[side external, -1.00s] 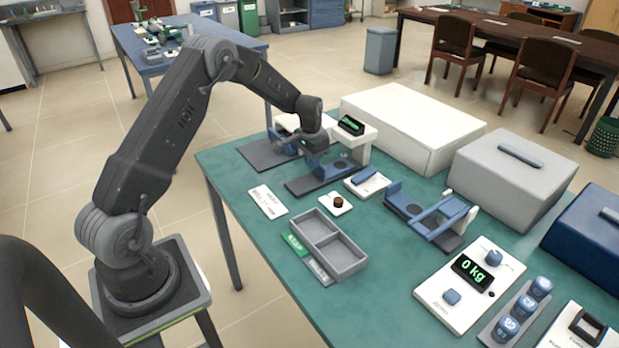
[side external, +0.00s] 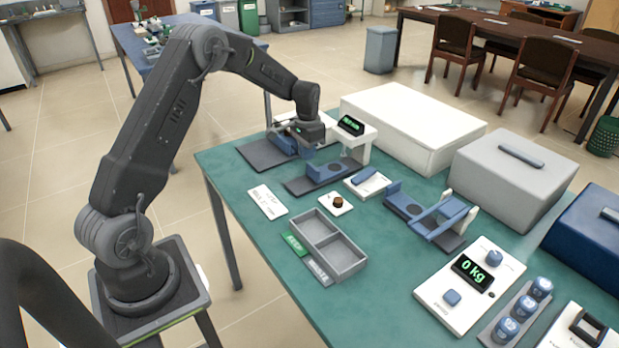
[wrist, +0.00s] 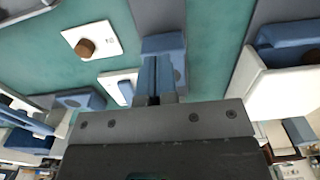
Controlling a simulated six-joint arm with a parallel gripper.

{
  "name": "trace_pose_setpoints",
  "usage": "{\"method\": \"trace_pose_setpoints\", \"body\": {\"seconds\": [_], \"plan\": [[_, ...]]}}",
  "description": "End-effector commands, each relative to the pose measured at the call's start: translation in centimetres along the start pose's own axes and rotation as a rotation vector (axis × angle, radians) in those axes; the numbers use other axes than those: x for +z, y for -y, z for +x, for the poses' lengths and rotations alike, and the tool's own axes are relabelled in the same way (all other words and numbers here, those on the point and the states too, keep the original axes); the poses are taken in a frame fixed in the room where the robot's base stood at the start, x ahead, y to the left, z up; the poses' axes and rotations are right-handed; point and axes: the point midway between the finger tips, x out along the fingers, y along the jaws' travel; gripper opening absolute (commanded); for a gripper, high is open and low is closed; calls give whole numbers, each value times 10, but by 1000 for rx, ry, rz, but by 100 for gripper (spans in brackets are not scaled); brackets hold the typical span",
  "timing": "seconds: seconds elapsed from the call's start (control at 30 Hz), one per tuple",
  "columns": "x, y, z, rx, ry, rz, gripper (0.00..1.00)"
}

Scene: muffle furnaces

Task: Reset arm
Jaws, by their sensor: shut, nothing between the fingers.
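My gripper (side external: 308,132) hangs from my bent arm above the far left part of the green table. In the wrist view its two blue fingers (wrist: 157,72) are pressed together with nothing between them. Below it is a blue block-shaped fixture on a dark plate (side external: 322,172); it also shows just beyond the fingertips in the wrist view (wrist: 163,42). The gripper looks apart from it.
A white unit with a green display (side external: 350,125) stands close to the gripper's right. A white box (side external: 415,120) and a grey box (side external: 510,175) stand behind. A grey two-compartment tray (side external: 345,262), a brown knob (side external: 337,201) and a 0 kg scale (side external: 455,300) are nearer.

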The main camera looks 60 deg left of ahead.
Motion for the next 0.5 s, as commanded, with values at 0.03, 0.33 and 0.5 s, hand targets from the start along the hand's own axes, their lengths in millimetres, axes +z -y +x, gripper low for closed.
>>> {"method": "trace_pose_setpoints", "body": {"seconds": [0.03, 0.33, 0.5], "plan": [[0, 0, 0, 0, -1, 0, 0], [0, -6, -11, -5, -13, 2, 0], [12, -40, -64, -27, -68, 6, 0]]}}
